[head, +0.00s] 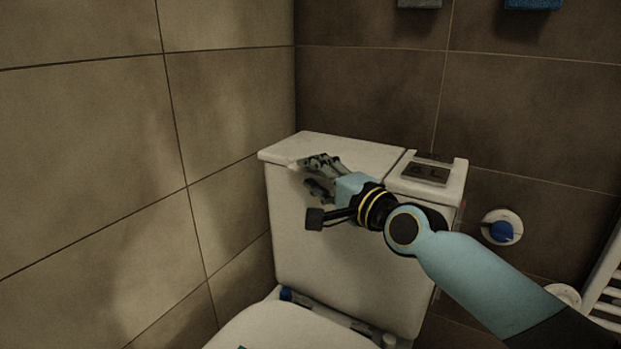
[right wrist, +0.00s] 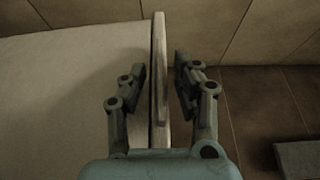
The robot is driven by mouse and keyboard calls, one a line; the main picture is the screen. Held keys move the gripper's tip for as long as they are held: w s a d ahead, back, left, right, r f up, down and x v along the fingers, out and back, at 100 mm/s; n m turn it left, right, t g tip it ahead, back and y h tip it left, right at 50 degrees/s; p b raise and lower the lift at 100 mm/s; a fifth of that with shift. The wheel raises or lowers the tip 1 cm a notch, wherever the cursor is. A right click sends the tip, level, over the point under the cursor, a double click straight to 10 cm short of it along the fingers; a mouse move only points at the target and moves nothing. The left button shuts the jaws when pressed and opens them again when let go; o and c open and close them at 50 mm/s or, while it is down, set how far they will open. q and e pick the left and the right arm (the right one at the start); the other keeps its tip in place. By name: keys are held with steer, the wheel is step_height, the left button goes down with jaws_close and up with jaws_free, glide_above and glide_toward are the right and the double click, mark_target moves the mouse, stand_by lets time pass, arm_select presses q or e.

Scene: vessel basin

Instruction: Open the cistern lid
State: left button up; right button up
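The white cistern lid (head: 350,150) lies flat on the white cistern (head: 340,255) in the head view. My right gripper (head: 308,174) is at the lid's front edge, one finger above it and the other below. In the right wrist view the lid (right wrist: 160,85) shows edge-on between the fingers of my right gripper (right wrist: 160,75). The fingers are spread, with a narrow gap on each side of the lid. The cistern front (right wrist: 60,110) fills the left of that view. My left gripper is not in view.
A raised section with a flush plate (head: 430,174) sits right of the lid. A toilet seat (head: 290,330) is below. A blue-knobbed valve (head: 502,230) and a white rack (head: 605,285) are at the right. Tiled walls close in the left and back.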

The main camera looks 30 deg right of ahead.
steer(key=shift+w+a, duration=0.1)
steer(key=shift+w, duration=0.5)
jaws_close()
